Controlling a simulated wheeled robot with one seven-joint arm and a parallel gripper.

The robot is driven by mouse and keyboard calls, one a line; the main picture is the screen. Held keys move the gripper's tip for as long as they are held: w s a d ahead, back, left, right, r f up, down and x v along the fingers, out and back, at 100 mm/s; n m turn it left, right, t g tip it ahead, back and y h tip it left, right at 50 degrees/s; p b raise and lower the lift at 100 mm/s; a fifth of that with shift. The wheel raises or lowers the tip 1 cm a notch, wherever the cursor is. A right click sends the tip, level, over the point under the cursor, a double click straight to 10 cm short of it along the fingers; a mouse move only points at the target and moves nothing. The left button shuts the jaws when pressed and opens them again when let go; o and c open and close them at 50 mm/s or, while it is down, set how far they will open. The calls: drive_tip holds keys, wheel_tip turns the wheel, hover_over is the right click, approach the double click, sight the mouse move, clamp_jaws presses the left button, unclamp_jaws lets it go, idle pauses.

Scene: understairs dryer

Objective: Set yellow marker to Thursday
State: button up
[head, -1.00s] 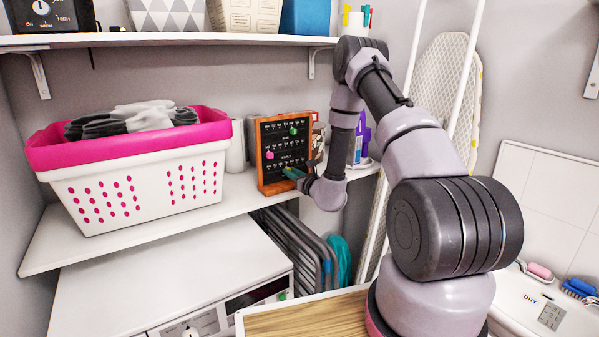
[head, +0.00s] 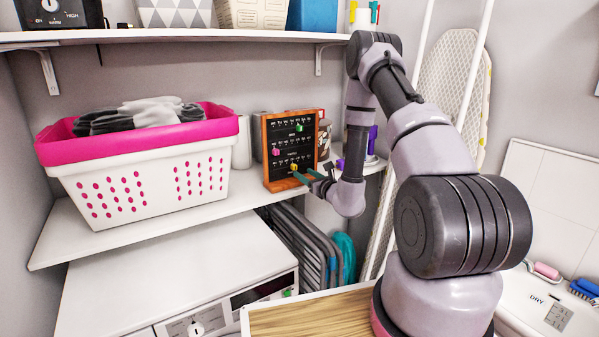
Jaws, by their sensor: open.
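A black board in an orange wooden frame (head: 266,160) stands upright on the middle shelf, right of the laundry basket. It has rows of small white day labels, too small to read. A pink marker (head: 276,152) sits at the left on the middle row, and a green marker (head: 299,127) on the top row. My gripper (head: 302,177) is open, its greenish fingers just below and right of the yellow marker. I cannot tell whether they touch it or the board.
A white and pink laundry basket (head: 140,170) with dark and grey cloth fills the shelf's left. Jars stand behind the board. An upper shelf (head: 200,36) hangs above. Folded racks (head: 305,250) and a white machine (head: 170,275) are below. An ironing board (head: 452,85) leans at right.

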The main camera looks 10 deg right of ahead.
drive_tip(key=v, duration=0.5)
drive_tip(key=shift+s, duration=0.2)
